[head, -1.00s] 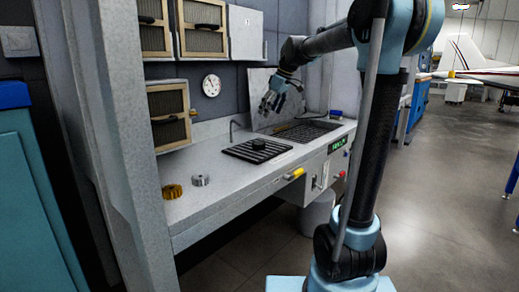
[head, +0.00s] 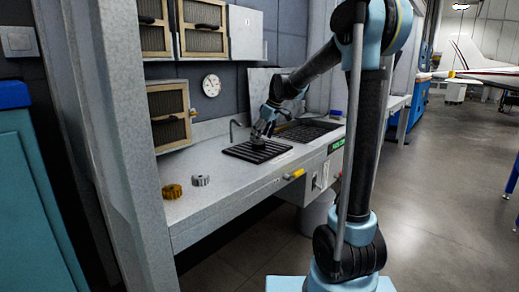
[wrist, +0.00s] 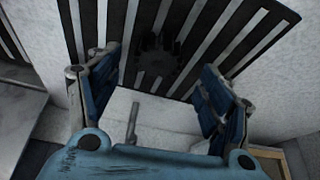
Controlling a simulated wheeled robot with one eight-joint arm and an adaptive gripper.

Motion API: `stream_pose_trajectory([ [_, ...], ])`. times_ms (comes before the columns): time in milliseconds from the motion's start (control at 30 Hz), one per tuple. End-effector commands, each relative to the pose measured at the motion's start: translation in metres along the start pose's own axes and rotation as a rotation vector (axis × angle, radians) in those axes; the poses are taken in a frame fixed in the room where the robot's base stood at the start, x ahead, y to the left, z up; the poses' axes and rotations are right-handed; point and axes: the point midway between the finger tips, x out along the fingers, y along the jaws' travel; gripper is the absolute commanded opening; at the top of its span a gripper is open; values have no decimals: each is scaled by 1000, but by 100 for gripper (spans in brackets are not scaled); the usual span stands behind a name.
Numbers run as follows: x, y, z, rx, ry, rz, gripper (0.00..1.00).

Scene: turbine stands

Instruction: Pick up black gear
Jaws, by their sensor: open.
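The black gear (wrist: 160,52) lies on the dark slatted mat (wrist: 232,50) and is dim against it. In the head view the slatted mat (head: 240,153) is on the bench, with the gear mostly hidden by my gripper (head: 263,135). In the wrist view my gripper (wrist: 160,65) is open, one finger to the left of the gear and one to the right. Whether the fingers touch the gear or reach down to its level cannot be told.
A gold gear (head: 172,191) and a silver gear (head: 201,180) stand on the bench's left part (head: 215,200). A dark grated sink area (head: 305,132) and a thin faucet (head: 232,130) are near the mat. Wall cabinets (head: 205,28) hang above.

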Motion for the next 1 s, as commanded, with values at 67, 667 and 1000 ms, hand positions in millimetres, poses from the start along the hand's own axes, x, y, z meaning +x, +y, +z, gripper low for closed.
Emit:
stream_pose_trajectory([
  [67, 12, 2, 1, 0, 0, 0, 72],
  [667, 36, 2, 2, 0, 0, 0, 50],
  [1000, 35, 2, 2, 0, 0, 0, 0],
])
